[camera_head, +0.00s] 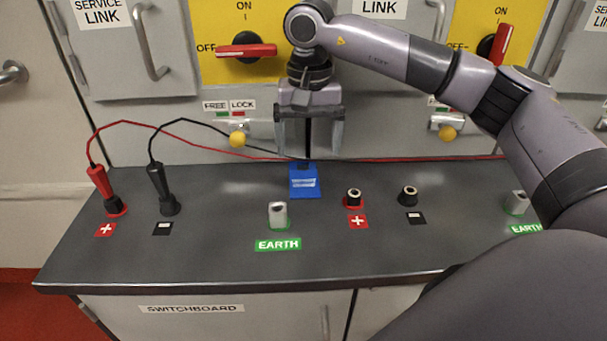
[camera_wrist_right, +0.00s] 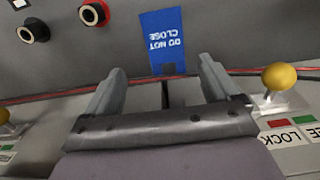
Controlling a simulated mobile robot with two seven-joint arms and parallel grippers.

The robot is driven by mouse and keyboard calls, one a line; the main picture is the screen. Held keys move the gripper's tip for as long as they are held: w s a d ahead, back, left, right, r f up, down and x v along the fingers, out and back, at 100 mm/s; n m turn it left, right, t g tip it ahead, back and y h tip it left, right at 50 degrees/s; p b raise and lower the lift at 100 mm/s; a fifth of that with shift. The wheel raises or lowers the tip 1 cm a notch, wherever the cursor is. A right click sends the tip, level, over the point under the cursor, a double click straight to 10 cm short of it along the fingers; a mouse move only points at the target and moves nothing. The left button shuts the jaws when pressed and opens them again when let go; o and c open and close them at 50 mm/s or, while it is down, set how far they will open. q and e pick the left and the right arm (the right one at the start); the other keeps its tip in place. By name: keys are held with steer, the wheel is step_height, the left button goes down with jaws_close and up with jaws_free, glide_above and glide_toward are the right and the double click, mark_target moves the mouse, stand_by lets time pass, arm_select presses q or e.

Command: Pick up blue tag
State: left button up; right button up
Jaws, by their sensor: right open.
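The blue tag (camera_head: 304,183) lies on the grey counter top, near its back edge. In the right wrist view the tag (camera_wrist_right: 162,38) shows white lettering, "DO NOT CLOSE", and sits just beyond the fingers. My right gripper (camera_head: 309,148) is above and behind the tag, fingers pointing down. In the wrist view the right gripper (camera_wrist_right: 165,82) has its fingers apart, with a dark strip at the tag's end between them. Nothing is gripped. My left gripper is in neither view.
Red and black plugs (camera_head: 158,185) with cables stand at the left. An earth post (camera_head: 279,214) is in front of the tag; a red socket (camera_head: 354,197) and a black socket (camera_head: 408,195) are to its right. Yellow knobs (camera_head: 237,139) project from the panel behind.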

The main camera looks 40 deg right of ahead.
mark_target(304, 178)
steer(key=f, duration=0.4)
steer(key=shift+w+a+f, duration=0.3)
steer(key=shift+f, duration=0.7)
steer(key=shift+c, duration=0.3)
steer(key=c, duration=1.1)
steer(key=shift+c, duration=0.2)
steer(key=shift+r, duration=0.1)
